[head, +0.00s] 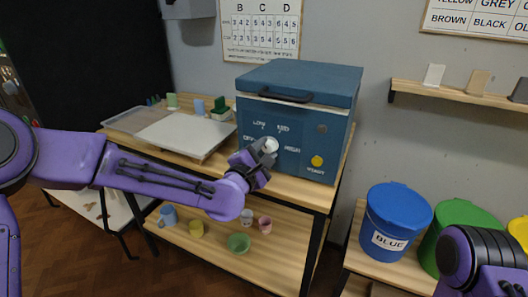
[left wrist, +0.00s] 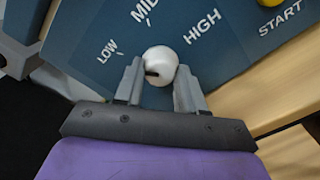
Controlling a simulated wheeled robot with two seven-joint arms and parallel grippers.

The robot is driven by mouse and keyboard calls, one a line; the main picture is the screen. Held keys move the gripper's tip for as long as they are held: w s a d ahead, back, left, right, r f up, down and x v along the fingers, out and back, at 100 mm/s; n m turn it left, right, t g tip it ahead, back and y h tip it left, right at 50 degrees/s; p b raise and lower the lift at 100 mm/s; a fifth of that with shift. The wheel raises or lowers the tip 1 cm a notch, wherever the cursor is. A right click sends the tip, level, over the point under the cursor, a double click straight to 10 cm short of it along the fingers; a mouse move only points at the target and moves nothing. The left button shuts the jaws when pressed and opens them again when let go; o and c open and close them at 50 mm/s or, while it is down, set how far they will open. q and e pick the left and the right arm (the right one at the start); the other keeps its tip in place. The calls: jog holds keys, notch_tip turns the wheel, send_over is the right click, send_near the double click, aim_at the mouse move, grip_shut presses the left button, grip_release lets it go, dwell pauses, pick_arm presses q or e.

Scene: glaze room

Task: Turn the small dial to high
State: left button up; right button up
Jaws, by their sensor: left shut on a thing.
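The blue kiln box (head: 255,110) stands on the wooden table, with a printed front panel. The small dial (head: 270,146) is a round white knob on that panel; it also shows in the left wrist view (left wrist: 161,62). LOW, MID and HIGH are printed around it. A dark mark on the knob's left side faces left, below the LOW label; I cannot tell its exact setting. My left gripper (head: 262,152) is shut on the dial, its grey fingers on either side of the knob (left wrist: 160,86). My right arm shows at the lower right, but its gripper is not in view.
A yellow button (head: 317,161) sits on the panel, right of the dial. A white board (head: 185,133) lies left of the kiln. Cups and a green bowl (head: 238,243) stand on the lower shelf. A blue bin (head: 398,220) and a green bin (head: 463,213) stand right.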

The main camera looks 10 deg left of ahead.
pick_arm(q)
jog(key=m, duration=1.2)
jog(key=shift+m, duration=0.4)
jog(key=m, duration=1.2)
jog(key=o, duration=1)
jog(key=shift+o, duration=0.2)
jog(key=shift+s, duration=0.1)
